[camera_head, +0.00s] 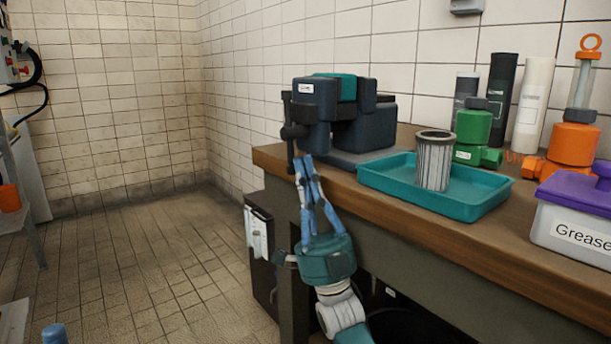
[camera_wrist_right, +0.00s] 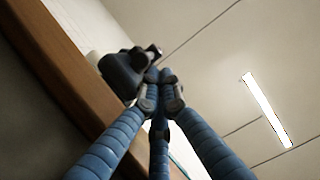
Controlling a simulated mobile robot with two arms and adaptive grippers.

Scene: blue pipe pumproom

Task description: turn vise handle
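In the right wrist view, the fingertips (camera_wrist_right: 160,82) converge just beside the dark vise (camera_wrist_right: 122,72). I see no bar between them; contact is unclear. A blue tip of my left gripper (camera_head: 55,334) shows at the bottom left; its opening is hidden.
The workbench edge (camera_head: 450,227) runs close to my right arm. A teal tray (camera_head: 377,180) with a ribbed filter (camera_head: 434,160) stands right of the vise.

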